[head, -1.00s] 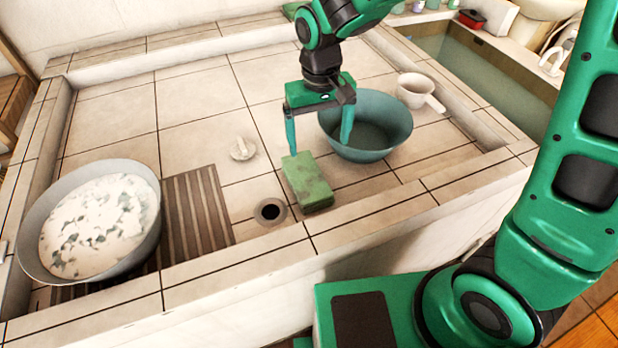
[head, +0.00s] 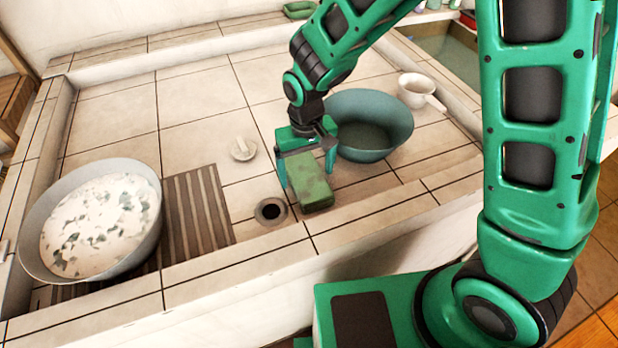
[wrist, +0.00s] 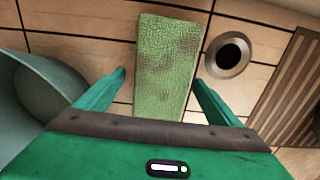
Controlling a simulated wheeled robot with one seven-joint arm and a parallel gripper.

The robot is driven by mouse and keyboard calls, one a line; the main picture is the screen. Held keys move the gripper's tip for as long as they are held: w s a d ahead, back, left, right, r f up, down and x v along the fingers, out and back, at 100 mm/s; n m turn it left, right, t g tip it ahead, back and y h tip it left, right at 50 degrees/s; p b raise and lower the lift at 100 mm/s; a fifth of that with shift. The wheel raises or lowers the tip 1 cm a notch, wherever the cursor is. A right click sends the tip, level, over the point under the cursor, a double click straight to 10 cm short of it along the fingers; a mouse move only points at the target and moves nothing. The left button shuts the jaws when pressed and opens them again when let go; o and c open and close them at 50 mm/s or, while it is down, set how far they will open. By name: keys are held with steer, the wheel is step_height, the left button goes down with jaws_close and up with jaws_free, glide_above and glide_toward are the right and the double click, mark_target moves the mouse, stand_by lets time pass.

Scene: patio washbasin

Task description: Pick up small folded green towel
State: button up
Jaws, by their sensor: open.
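The small folded green towel (head: 309,187) lies on the tiled basin floor beside the drain hole. It is a flat oblong with darker stains. In the wrist view the towel (wrist: 166,65) runs up the middle of the picture. My gripper (head: 306,178) is open, with one finger on each side of the towel's far part in the head view. In the wrist view my open gripper (wrist: 160,76) has its fingertips left and right of the towel. A narrow gap shows on the left; the right fingertip is close to the towel's edge. I cannot tell the fingertips' exact height.
A teal bowl (head: 385,105) stands close to the right of my gripper, with a white cup (head: 419,93) behind it. The drain (head: 271,211), a round plug (head: 243,150) and a slatted grate (head: 191,207) lie left. A grey basin of pale suds (head: 42,277) stands far left.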

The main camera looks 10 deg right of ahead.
steer(key=shift+f, duration=0.8)
steer(key=shift+c, duration=0.4)
steer(key=c, duration=1.1)
